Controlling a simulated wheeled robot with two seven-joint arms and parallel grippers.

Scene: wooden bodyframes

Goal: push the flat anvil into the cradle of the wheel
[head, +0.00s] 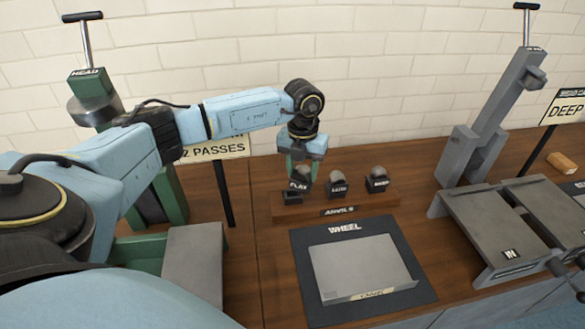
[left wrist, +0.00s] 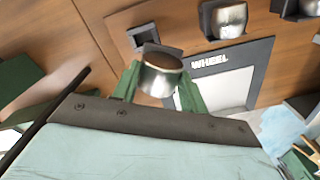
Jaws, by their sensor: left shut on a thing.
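The flat anvil (head: 297,184), a small grey metal piece tagged FLAT, is in my left gripper (head: 300,166) at the left end of the anvil rack. In the left wrist view the anvil (left wrist: 161,76) sits between the green fingers of my left gripper (left wrist: 150,88), which is shut on it. A dark holder (head: 291,198) shows just below it in the head view; I cannot tell whether they touch. A green machine with a HEAD label (head: 92,98) stands at the left, largely behind my left arm. I cannot make out the cradle. My right gripper is not in view.
Two other anvils (head: 337,184) (head: 379,179) stand in the wooden rack (head: 350,206). A grey tray (head: 358,262) lies on the dark WHEEL mat (head: 310,240). A PASSES sign (head: 229,146) stands behind my arm. A grey machine (head: 487,120) and IN table (head: 490,228) are at the right.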

